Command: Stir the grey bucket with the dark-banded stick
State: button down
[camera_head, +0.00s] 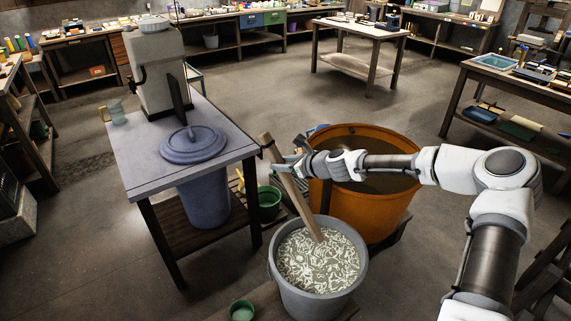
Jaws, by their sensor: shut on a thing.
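The grey bucket (277,268) stands on a low wooden stand at the lower centre and holds a pale mix with a swirled, flecked surface. My gripper (283,166) is shut on a wooden stick (300,208) above the bucket. The stick leans, its top up to the left and its lower end in the mix near the middle of the bucket. A dark band near the stick's top shows only faintly at this size. The tip below the surface is hidden.
An orange tub (345,222) stands right behind the bucket. A table (133,180) with a blue-grey lid (194,146) is to the left, a blue-grey bin (204,200) beneath it. A green bucket (268,203) and small green pot (242,311) are nearby. The back floor is open.

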jog(key=w+a+f+b, duration=0.2)
jog(key=a+f, duration=0.2)
jog(key=a, duration=0.1)
jog(key=s+d+f+b, duration=0.1)
jog(key=d+f+b, duration=0.2)
jog(key=f+b, duration=0.2)
jog(key=s+d+f+b, duration=0.1)
jog(key=d+f+b, duration=0.2)
jog(key=f, duration=0.4)
jog(key=shift+s+b, duration=0.25)
jog(key=shift+b, duration=0.6)
jog(key=shift+f, duration=0.1)
jog(key=shift+a, duration=0.1)
